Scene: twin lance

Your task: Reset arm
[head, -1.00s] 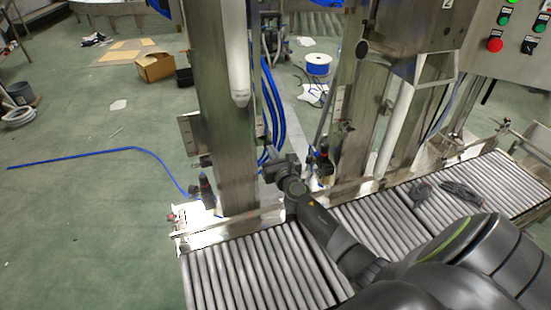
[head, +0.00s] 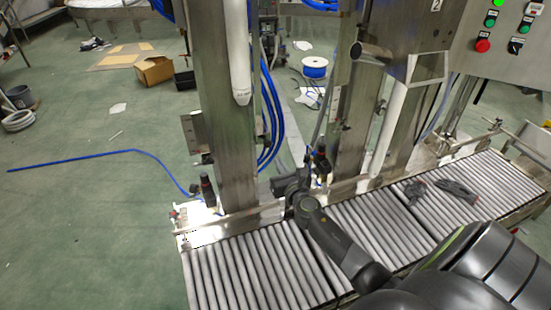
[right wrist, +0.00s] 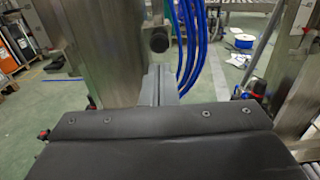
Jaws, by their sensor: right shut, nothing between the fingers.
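My right arm comes in from the lower right of the head view and reaches over the roller conveyor (head: 262,265). Its gripper (head: 287,184) is a dark shape at the far edge of the conveyor, just right of the left steel column. In the right wrist view the grey fingers of that gripper (right wrist: 159,82) are together, with nothing between them. They point towards the column and blue hoses, and I cannot tell how close they are. My left gripper is in neither view.
Steel columns (head: 224,120) and blue hoses (head: 270,115) stand behind the conveyor. Dark gloves (head: 455,188) lie on the rollers at the right. A control panel (head: 510,35) is at the upper right. Green floor on the left is mostly clear, with a blue cord (head: 90,157).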

